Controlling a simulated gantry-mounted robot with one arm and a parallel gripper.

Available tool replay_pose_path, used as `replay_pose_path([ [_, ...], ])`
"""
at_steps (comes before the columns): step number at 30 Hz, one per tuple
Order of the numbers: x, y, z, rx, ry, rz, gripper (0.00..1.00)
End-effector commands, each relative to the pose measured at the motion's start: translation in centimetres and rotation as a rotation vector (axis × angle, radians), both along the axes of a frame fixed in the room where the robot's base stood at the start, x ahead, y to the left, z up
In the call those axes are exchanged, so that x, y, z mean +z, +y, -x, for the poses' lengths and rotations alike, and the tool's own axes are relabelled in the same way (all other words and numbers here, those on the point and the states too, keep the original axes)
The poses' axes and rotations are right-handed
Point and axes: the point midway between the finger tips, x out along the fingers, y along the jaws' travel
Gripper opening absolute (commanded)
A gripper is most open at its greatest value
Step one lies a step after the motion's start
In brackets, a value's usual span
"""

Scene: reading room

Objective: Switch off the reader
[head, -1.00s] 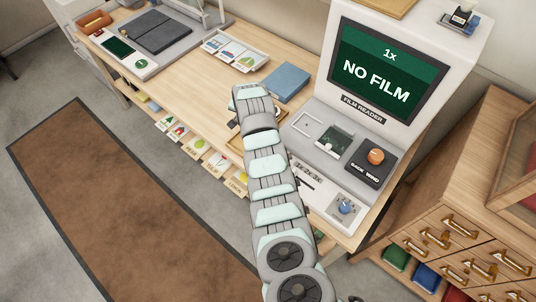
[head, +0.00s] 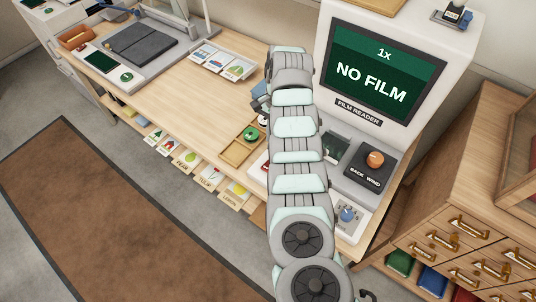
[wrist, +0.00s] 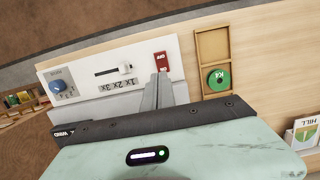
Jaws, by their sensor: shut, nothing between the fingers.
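The film reader (head: 372,118) stands at the right end of the desk. Its green screen (head: 386,66) is lit and reads "1x NO FILM". In the wrist view its white control panel (wrist: 84,72) carries a red rocker switch (wrist: 162,57) with white lettering at its ends. My gripper (wrist: 161,78) is shut and empty, its tips just below the switch in the picture. I cannot tell whether they touch it. In the head view my arm covers the switch and the gripper's tips.
A blue knob (wrist: 58,87) and a zoom slider (wrist: 125,68) share the panel. A wooden tray (wrist: 213,45) with a green reel (wrist: 217,80) lies beside it. An orange knob (head: 375,159) sits on the reader's right. The desk's middle (head: 185,92) is clear.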

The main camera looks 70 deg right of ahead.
Motion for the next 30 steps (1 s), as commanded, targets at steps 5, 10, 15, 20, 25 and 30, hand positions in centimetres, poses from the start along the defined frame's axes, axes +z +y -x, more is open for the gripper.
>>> replay_pose_path([
  [5,-2.4,0.5,0.1,-0.001,0.003,-0.003,0.00],
  [10,-6.0,1.1,-0.1,0.000,0.003,-0.005,0.00],
  [15,-9.5,1.7,-0.2,-0.001,0.001,-0.003,0.00],
  [20,-12.1,2.0,-0.4,-0.001,0.000,0.000,0.00],
  [25,-13.2,2.3,-0.5,0.000,0.001,-0.002,0.00],
  [30,-13.5,2.3,-0.6,0.001,-0.001,0.001,0.00],
])
